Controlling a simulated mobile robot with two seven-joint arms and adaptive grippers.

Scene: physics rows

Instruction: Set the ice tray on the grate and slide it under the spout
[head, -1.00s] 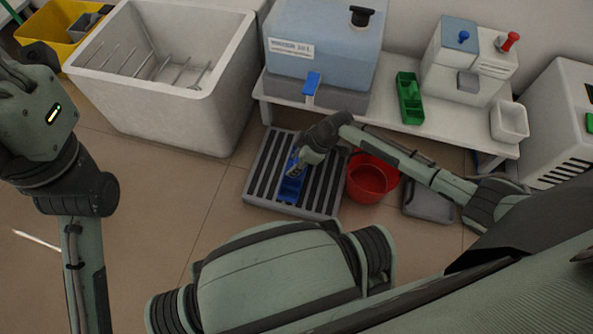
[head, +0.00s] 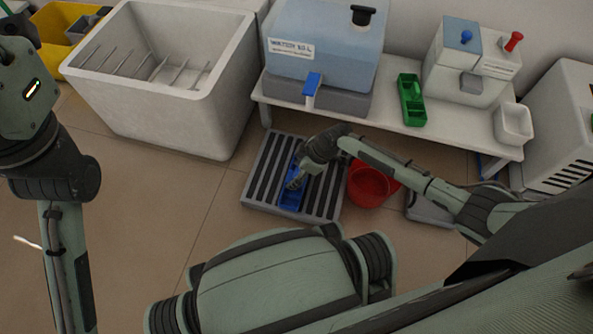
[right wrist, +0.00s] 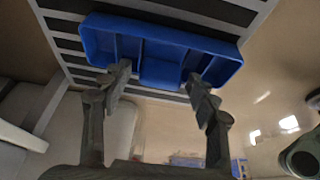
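The blue ice tray (head: 291,199), with several compartments, lies on the slatted grey grate (head: 256,197) on the floor. In the right wrist view the tray (right wrist: 160,70) spans the bars of the grate (right wrist: 62,27). My right gripper (head: 296,183) is low over the tray. In the right wrist view its fingers (right wrist: 160,76) are spread, at the tray's near edge, with a gap around the middle compartment; I cannot tell whether they touch it. The blue spout (head: 312,84) is on the water tank (head: 330,45), above and behind the grate. My left gripper is out of view.
A red bucket (head: 368,187) stands just right of the grate, beside a grey tray (head: 428,208). The white bench (head: 390,122) carries a green caddy (head: 411,100) and a dispenser (head: 465,75). A large white basin (head: 185,110) stands at left. The floor left of the grate is clear.

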